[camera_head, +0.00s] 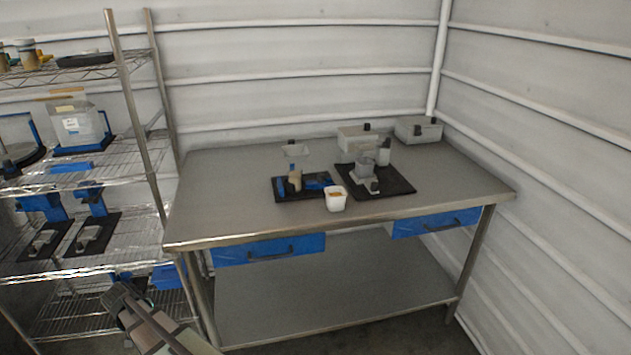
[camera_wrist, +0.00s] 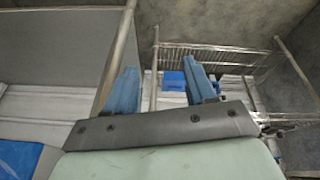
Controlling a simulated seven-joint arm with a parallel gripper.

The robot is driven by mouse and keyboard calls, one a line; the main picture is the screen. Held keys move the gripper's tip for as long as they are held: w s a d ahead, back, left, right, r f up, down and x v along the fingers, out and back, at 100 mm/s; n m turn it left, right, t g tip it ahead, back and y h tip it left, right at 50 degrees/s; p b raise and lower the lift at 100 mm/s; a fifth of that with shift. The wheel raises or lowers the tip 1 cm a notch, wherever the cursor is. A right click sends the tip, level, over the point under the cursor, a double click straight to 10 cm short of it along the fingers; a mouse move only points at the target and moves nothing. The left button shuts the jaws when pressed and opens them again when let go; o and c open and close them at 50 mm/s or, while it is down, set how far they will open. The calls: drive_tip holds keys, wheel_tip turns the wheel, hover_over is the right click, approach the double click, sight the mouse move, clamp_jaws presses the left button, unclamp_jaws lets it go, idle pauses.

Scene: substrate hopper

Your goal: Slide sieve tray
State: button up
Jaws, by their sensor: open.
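My gripper (camera_head: 118,298) is low at the left front, beside the wire shelf and below the table top. In the wrist view its two blue fingers (camera_wrist: 162,88) stand apart with nothing between them. I cannot tell for sure which part is the sieve tray. A clear, hopper-like container (camera_head: 88,126) with a white label and blue base stands on the middle shelf, with thin tan pieces (camera_head: 67,92) at its top. A grey device with a cup (camera_head: 364,169) stands on a black mat on the table. My gripper is apart from all of these.
The steel table (camera_head: 230,195) has blue drawers (camera_head: 268,250) under its front edge. A white cup (camera_head: 336,198) and grey boxes (camera_head: 418,130) stand on it; its left part is clear. The wire shelf (camera_head: 125,170) holds blue-and-grey devices.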

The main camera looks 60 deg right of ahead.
drive_tip(key=w+d+r+m+t+h, duration=0.1)
drive_tip(key=w+d+r+m+t, duration=0.3)
drive_tip(key=r, duration=0.7)
drive_tip(key=w+d+r+n+g+h, duration=0.1)
drive_tip(key=w+d+r, duration=0.3)
drive_tip(key=r, duration=0.8)
drive_tip(key=w+d+r+m+t+h, duration=0.1)
drive_tip(key=w+d+r+m+t, duration=0.1)
drive_tip(key=w+r, duration=0.65)
drive_tip(key=s+d+r+m+h, duration=0.1)
drive_tip(key=s+d+r, duration=0.3)
drive_tip(key=d+r, duration=0.35)
drive_tip(key=s+d+r+m+g+h, duration=0.15)
drive_tip(key=s+d, duration=0.25)
drive_tip(key=d, duration=0.4)
drive_tip(key=s+d+r+m+h, duration=0.1)
drive_tip(key=s+d+r+m, duration=0.1)
drive_tip(key=s+d, duration=0.35)
drive_tip(key=m+g+y, duration=0.6)
drive_tip(key=m+g, duration=0.3)
drive_tip(key=m, duration=0.2)
hover_over(374, 183)
drive_tip(key=w+a, duration=0.4)
wheel_tip(374, 183, down, 5)
drive_tip(key=x, duration=1.3)
drive_tip(key=shift+s, duration=0.3)
drive_tip(key=shift+c, duration=0.4)
